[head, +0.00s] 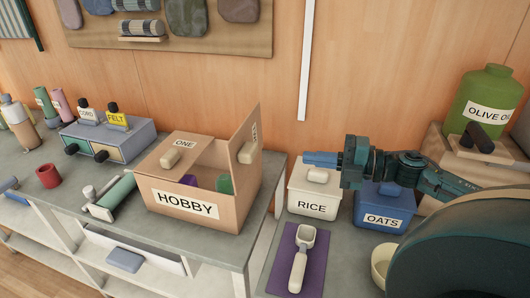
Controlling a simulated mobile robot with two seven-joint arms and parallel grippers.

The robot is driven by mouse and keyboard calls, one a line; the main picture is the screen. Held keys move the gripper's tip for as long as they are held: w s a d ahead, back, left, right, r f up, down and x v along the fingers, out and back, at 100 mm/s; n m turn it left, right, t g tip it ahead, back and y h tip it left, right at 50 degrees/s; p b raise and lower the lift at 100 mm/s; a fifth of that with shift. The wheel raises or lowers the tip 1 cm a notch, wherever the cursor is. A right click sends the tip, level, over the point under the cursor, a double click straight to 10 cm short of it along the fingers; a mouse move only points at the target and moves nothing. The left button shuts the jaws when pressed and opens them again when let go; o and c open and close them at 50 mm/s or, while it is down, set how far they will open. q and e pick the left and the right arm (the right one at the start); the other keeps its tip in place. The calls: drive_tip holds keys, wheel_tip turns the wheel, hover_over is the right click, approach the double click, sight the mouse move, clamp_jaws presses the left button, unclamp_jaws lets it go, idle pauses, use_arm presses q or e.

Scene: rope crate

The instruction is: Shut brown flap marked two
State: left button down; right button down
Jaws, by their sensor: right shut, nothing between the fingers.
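The brown crate labelled HOBBY (188,220) sits on the grey bench top. Its flap marked ONE (196,146) lies flat over the left part of the opening. The other brown flap (243,135) stands upright on the right side, with a pale knob (247,153) on it and a label seen too edge-on to read fully. Purple and green items show inside the open right part. My left gripper is not in view.
The white RICE box (315,204) and blue OATS box (382,215) stand right of the crate, below my right arm. A scoop (300,262) lies on a purple mat.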

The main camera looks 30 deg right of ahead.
approach(255, 151)
drive_tip(key=x, duration=0.4)
drive_tip(key=shift+w+a+b, duration=0.1)
drive_tip(key=shift+b, duration=0.25)
drive_tip(key=shift+x, duration=0.95)
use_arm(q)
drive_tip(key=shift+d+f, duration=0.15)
use_arm(e)
drive_tip(key=shift+w+a+f, duration=0.1)
drive_tip(key=shift+w+a, duration=0.1)
drive_tip(key=shift+w, duration=0.05)
drive_tip(key=shift+d, duration=0.1)
